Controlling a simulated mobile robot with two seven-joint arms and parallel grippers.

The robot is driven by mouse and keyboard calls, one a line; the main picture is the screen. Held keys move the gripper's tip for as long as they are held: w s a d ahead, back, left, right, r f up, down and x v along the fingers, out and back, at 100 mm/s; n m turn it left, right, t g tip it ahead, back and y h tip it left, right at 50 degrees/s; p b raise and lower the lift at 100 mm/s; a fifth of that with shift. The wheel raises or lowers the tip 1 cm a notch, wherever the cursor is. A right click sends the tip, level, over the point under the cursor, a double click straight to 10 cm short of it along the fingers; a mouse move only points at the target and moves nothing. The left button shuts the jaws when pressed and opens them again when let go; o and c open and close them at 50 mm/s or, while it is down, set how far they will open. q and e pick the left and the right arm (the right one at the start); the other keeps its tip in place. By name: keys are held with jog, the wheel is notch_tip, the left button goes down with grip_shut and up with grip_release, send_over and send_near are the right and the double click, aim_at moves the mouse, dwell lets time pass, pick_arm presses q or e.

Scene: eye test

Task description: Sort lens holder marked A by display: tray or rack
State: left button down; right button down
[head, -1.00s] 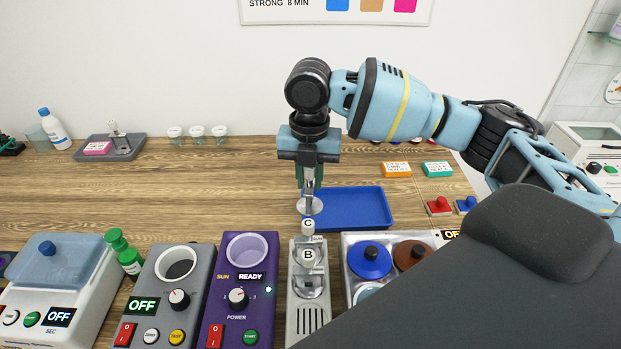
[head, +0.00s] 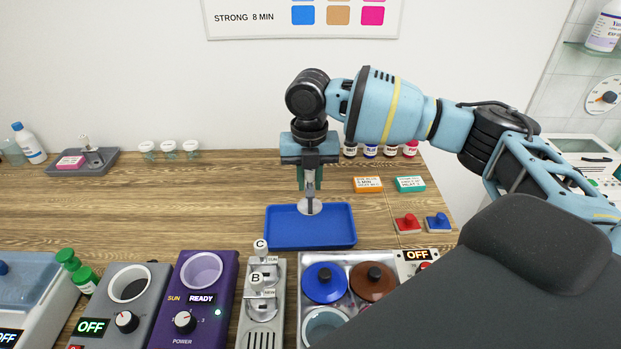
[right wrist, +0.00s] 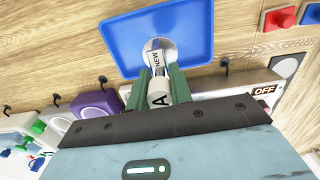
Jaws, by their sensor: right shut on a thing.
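My right gripper (head: 310,184) is shut on the lens holder marked A (head: 310,206), which has a pale round disc at its lower end. In the right wrist view the gripper (right wrist: 158,80) grips the holder (right wrist: 159,98), with "A" on its cap and a tag reading "NEW". The disc is over the blue tray (head: 283,241); I cannot tell whether it touches. The grey rack (head: 261,338) holds holders marked C (head: 261,246) and B (head: 256,279). The purple device (head: 222,275) has a display (head: 201,299) reading "READY". My left gripper is not in view.
A grey device (head: 127,286) showing "OFF" stands left of the purple one. A metal tray with a blue lid (head: 325,282) and a brown lid (head: 373,281) is right of the rack. Red (head: 407,223) and blue (head: 438,222) stamp-like pieces sit right of the blue tray.

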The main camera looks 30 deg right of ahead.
aim_at(309, 187)
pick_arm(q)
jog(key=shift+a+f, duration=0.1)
pick_arm(e)
jog(key=shift+a+f, duration=0.1)
jog(key=shift+f, duration=0.05)
